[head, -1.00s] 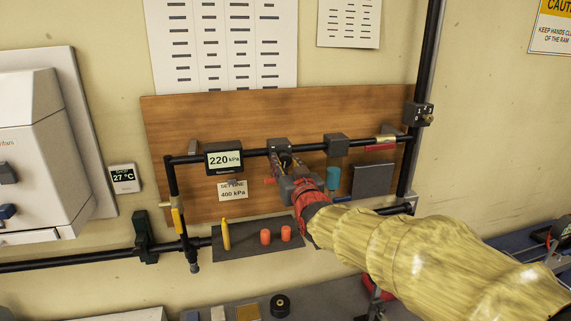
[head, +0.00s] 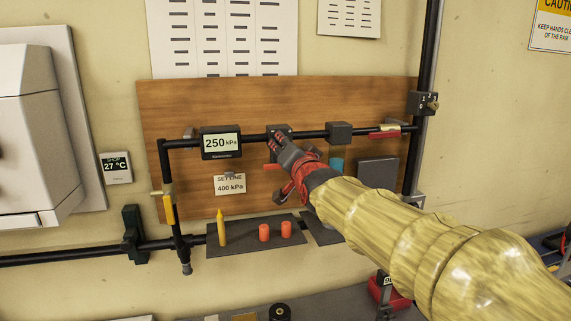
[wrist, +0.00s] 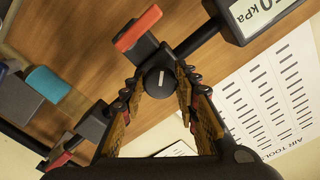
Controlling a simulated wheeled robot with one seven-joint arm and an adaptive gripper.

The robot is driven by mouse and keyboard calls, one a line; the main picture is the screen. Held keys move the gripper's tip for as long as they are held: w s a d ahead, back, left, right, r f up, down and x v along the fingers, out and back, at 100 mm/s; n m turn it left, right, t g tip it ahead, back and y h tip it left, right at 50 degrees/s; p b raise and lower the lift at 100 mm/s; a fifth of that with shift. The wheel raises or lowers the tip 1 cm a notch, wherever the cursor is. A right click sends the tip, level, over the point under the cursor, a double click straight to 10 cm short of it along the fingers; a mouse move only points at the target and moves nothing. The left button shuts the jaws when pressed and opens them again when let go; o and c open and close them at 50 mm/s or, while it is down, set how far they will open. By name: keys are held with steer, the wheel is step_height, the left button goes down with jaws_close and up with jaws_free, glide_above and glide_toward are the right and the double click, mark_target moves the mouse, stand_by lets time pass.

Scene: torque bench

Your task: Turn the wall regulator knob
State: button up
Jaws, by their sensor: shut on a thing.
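The regulator knob (wrist: 160,79) is a round black knob with a pale index mark, seen between my fingers in the wrist view. My gripper (wrist: 160,90) is shut on it, one finger on each side. In the head view my gripper (head: 279,150) reaches the regulator on the black pipe and hides most of the knob. The digital gauge (head: 221,143) left of it reads 250 kPa. A card (head: 230,184) below the gauge says set line 400 kPa.
A wooden board (head: 190,100) backs the pipe run. A grey shelf (head: 250,240) below holds a yellow pointed item (head: 221,229) and two orange cylinders (head: 264,232). A red-handled valve (head: 384,133) is on the pipe at right.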

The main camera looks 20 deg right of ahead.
steer(key=shift+m+b, duration=3.2)
steer(key=shift+m, duration=0.9)
steer(key=o, duration=1.2)
steer(key=shift+s, duration=3.75)
